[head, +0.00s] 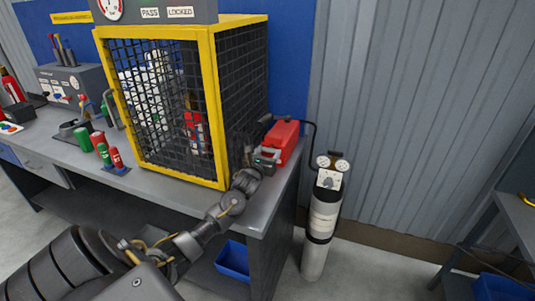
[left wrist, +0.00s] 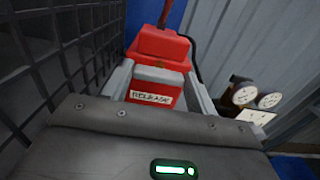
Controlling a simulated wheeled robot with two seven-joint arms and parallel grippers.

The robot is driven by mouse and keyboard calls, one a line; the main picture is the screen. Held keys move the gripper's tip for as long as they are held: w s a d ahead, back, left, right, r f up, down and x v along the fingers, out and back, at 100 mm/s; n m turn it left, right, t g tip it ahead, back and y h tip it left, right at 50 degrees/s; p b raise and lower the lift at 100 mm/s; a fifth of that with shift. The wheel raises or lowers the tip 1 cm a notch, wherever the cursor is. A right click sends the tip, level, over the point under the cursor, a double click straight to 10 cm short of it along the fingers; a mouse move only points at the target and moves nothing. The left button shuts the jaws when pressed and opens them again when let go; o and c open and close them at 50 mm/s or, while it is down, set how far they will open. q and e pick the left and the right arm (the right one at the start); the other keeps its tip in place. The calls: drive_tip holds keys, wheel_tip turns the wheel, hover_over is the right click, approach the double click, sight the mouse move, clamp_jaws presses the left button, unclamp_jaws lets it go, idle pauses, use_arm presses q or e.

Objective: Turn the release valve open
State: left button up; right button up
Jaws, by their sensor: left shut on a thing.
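The release valve is a red block (head: 283,138) on the right end of the grey bench, beside the yellow-framed cage. In the left wrist view its red body (left wrist: 160,45) has a part in front with a white RELEASE label (left wrist: 151,98). My left gripper (head: 265,157) reaches it from the front. In the left wrist view, the grey fingers of the left gripper (left wrist: 157,75) lie on both sides of the labelled red part and are shut on it. My gripper hides part of the valve's front in the head view. My right gripper is not in view.
The cage (head: 222,110) stands close on the left of the valve. A grey cylinder with gauges (head: 322,222) stands on the floor to the right, with a black hose running to the valve. Red and green small cylinders (head: 103,154) stand on the bench at the left.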

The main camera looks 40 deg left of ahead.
use_arm(q)
drive_tip(key=shift+n, duration=0.3)
drive_tip(key=shift+a+r+n+p, duration=0.1)
drive_tip(key=shift+n+p, duration=0.45)
drive_tip(key=shift+n, duration=0.65)
drive_tip(key=shift+n+p, duration=0.55)
drive_tip(key=shift+n, duration=1.65)
drive_tip(key=o, duration=1)
drive_tip(key=shift+s+a, duration=0.1)
drive_tip(key=b+v, duration=0.1)
drive_tip(key=v, duration=0.9)
drive_tip(key=shift+s+b, duration=0.3)
drive_tip(key=shift+s, duration=0.05)
